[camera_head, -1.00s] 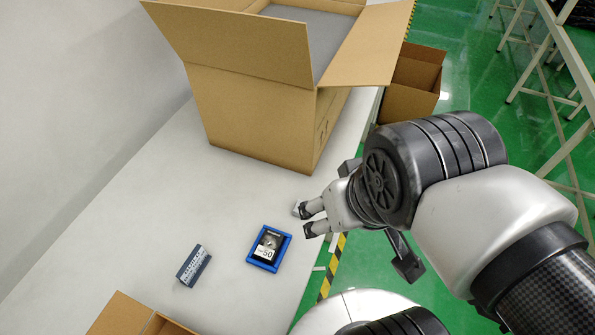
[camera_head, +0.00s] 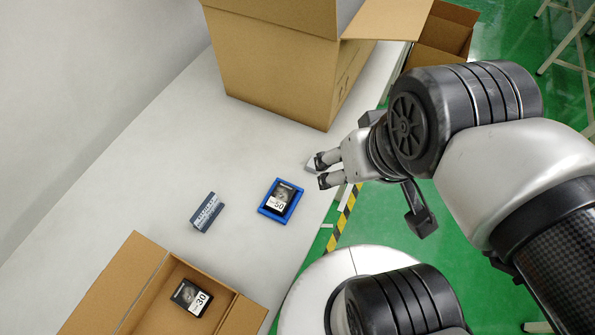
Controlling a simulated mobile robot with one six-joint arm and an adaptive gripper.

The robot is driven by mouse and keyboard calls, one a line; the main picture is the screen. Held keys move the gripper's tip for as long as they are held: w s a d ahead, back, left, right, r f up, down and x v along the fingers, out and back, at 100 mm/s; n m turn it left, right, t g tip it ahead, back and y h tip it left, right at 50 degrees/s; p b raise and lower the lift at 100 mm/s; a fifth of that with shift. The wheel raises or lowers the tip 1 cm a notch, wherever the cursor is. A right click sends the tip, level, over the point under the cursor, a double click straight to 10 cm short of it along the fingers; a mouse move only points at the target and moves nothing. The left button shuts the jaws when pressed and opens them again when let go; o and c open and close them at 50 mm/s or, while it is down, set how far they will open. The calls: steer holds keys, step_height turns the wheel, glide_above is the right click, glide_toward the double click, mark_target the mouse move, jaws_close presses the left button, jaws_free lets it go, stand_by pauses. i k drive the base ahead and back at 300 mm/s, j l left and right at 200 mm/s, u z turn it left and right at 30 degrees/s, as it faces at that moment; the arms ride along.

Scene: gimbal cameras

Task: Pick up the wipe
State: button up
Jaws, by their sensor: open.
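No item is clearly readable as the wipe. A black packet marked "50" (camera_head: 281,200) lies in a blue tray (camera_head: 265,210) on the white table. A small blue-grey box with white lettering (camera_head: 207,212) stands to its left. A black packet marked "30" (camera_head: 190,297) lies inside the near open carton. My gripper (camera_head: 324,171) is open and empty, up and to the right of the blue tray, near the table's right edge. It touches none of these items.
A large open cardboard box (camera_head: 280,85) stands at the back of the white table (camera_head: 150,190). The near open carton (camera_head: 140,265) is at lower left. Another carton (camera_head: 440,40) is beyond the table. A wall borders the left; the table's middle is clear.

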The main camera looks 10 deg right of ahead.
mark_target(310, 166)
steer(key=i+l+u, duration=0.2)
steer(key=l, duration=0.2)
steer(key=l+u, duration=0.2)
steer(key=l, duration=0.2)
steer(key=i+l+u, duration=0.2)
steer(key=l, duration=0.25)
steer(key=k, duration=0.05)
